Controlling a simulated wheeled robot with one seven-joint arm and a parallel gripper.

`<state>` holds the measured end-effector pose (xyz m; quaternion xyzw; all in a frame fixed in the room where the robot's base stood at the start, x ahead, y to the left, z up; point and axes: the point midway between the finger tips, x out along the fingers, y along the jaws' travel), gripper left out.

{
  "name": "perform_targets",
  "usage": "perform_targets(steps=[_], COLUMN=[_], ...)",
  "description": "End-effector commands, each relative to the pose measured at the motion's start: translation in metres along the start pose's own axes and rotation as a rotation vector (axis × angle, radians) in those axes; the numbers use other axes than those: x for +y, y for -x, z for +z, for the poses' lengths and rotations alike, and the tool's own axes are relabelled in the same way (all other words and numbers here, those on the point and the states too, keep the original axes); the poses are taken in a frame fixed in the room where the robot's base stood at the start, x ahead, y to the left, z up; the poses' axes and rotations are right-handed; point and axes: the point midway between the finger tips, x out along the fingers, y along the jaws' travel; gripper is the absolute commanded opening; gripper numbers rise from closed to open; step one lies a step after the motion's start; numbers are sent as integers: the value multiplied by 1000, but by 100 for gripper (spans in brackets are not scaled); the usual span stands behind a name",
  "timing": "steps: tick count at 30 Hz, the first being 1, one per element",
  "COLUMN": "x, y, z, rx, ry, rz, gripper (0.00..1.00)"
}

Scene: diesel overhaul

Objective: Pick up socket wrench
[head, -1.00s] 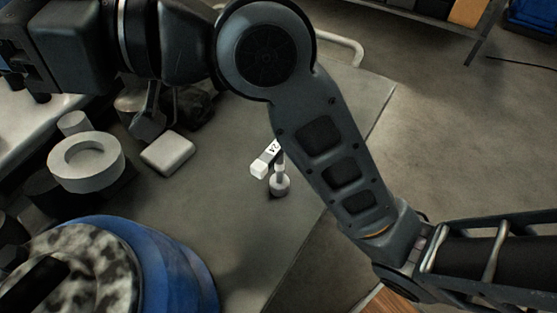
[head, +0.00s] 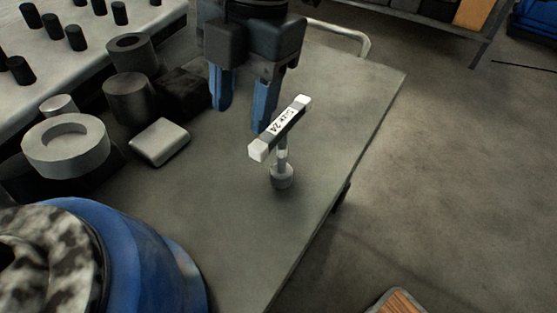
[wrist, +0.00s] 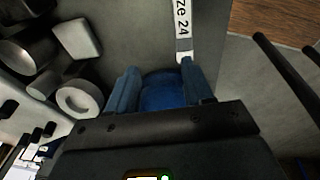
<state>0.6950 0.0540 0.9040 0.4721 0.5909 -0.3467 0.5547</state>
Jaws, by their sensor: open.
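The socket wrench (head: 282,128) stands upright on the grey table in the head view. Its socket end rests on the table, and its horizontal handle bears a white label ending in "24". In the wrist view part of the labelled handle (wrist: 183,22) shows at the top, beyond the right finger. My gripper (head: 242,115) has blue fingers set apart, with nothing between them. In the head view it is behind and left of the wrench, its right finger close to the handle. In the wrist view the gripper (wrist: 160,85) is open; I cannot tell whether it touches the wrench.
A pale ring (head: 62,150), a rounded pale block (head: 160,141) and dark cylinders (head: 130,97) lie to the left. A blue drum-like object (head: 160,262) fills the lower left. The table (head: 225,215) is clear in front of the wrench.

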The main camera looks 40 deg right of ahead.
Motion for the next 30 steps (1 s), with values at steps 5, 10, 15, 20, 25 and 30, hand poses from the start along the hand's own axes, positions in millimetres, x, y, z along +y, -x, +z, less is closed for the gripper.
perform_targets(steps=[5, 10, 15, 20, 25, 30], x=[-20, -27, -29, -33, -36, -36], y=[0, -8, -25, -45, -67, -75], z=[37, 46, 48, 52, 55, 56], rx=[-124, -149, -148, -148, -147, -147], ry=[-12, -16, -16, -16, -16, -16], rz=[-93, -118, -117, -117, -115, -114], gripper=[51, 51, 51, 51, 51, 51])
